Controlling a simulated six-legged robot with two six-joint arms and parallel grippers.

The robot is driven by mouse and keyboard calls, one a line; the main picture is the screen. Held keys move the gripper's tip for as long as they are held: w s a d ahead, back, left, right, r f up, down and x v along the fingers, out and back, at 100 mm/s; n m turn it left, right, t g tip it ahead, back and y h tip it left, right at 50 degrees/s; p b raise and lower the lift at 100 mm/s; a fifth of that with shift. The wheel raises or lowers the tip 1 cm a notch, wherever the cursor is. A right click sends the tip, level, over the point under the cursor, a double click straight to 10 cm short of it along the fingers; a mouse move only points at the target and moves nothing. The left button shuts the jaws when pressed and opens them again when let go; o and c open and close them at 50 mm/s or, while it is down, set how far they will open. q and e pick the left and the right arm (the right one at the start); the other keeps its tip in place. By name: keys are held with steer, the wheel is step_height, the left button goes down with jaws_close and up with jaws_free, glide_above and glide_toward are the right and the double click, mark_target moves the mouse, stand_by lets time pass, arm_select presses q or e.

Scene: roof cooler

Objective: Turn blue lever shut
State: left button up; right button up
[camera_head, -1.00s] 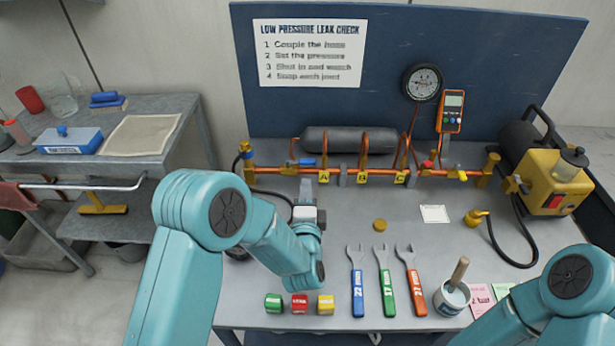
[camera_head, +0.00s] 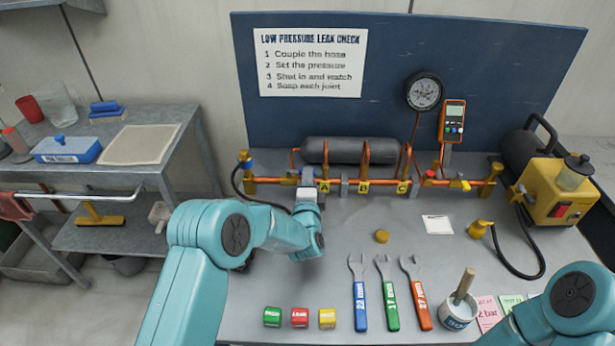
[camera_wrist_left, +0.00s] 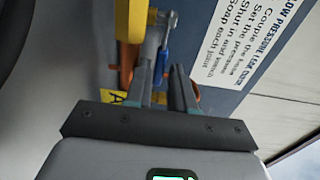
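The blue lever (camera_wrist_left: 161,63) shows in the left wrist view, just beyond my left gripper's fingertips and nearer the left finger. I cannot tell whether a finger touches it. My left gripper (camera_head: 307,178) is at the left part of the copper pipe (camera_head: 270,181) in the head view, left of tag A, and hides the lever there. In the left wrist view the left gripper (camera_wrist_left: 163,78) has a clear gap between its fingers. My right arm (camera_head: 565,305) enters at bottom right; its gripper is out of view.
A grey cylinder (camera_head: 345,150) lies behind the pipe, with a gauge (camera_head: 423,91) and orange meter (camera_head: 452,120) to the right. Three wrenches (camera_head: 389,292) and three coloured blocks (camera_head: 300,317) lie at the bench front. A yellow pump (camera_head: 560,193) stands at right.

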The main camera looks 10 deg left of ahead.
arm_select(q)
steer(key=shift+w+f, duration=0.1)
steer(key=shift+w, duration=0.25)
jaws_close()
steer(key=m+h+b, duration=0.1)
steer(key=s+m+h+b, duration=0.1)
steer(key=h+b, duration=0.1)
steer(key=shift+a+f+b, duration=0.15)
steer(key=shift+a+b, duration=0.15)
steer(key=shift+a, duration=0.05)
steer(key=shift+s+m+h+b, duration=0.15)
steer(key=shift+m+h+b, duration=0.15)
steer(key=shift+h, duration=0.2)
steer(key=shift+s+r+h, duration=0.1)
steer(key=shift+r+h, duration=0.15)
steer(key=shift+h, duration=0.05)
